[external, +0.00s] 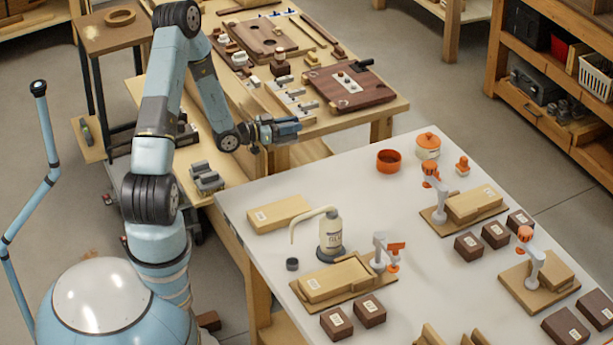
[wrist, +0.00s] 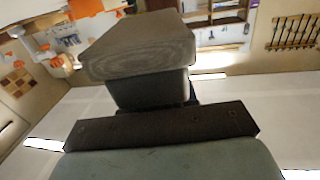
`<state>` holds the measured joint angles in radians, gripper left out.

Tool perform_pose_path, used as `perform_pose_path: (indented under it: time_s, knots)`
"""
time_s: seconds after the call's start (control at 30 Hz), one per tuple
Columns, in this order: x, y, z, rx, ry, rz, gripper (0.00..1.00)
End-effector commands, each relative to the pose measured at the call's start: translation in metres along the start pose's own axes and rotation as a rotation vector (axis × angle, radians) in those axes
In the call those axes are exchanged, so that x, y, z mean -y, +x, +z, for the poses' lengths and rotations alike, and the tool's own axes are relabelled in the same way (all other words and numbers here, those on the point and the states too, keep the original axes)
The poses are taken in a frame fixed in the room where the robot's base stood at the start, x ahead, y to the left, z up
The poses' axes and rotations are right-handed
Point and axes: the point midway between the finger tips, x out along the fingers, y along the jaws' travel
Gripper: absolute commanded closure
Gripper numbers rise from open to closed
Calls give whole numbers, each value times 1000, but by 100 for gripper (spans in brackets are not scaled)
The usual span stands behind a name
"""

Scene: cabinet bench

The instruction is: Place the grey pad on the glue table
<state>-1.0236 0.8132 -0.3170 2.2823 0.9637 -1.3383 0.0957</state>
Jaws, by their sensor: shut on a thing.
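My gripper (external: 276,131) is shut on a grey pad, held in the air near the back left corner of the white-topped glue table (external: 350,160). In the wrist view the grey pad (wrist: 140,45) is a dark grey block with a lined end face, sticking out beyond the gripper. The fingers are mostly hidden there. In the external view the held pad is small and hard to tell from the gripper. On the glue table stand a glue bottle (external: 331,232) and a tan block (external: 280,214).
A wooden bench (external: 385,115) with a dark board and tools lies behind. Grey blocks (external: 206,178) sit on the lower bench at left. The glue table also holds an orange bowl (external: 388,160), a lidded pot (external: 428,145), clamps and brown boxes. Its back left part is bare.

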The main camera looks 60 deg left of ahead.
Motion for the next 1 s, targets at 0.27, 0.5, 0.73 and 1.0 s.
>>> perform_pose_path:
  time_s: [0.27,0.5,0.73,1.0]
  knots:
    - [55,-72,19,2,-3,-46,100]
    - [88,-138,35,3,-5,-78,100]
    - [110,-204,50,3,-11,-108,100]
    - [121,-282,66,1,-19,-142,100]
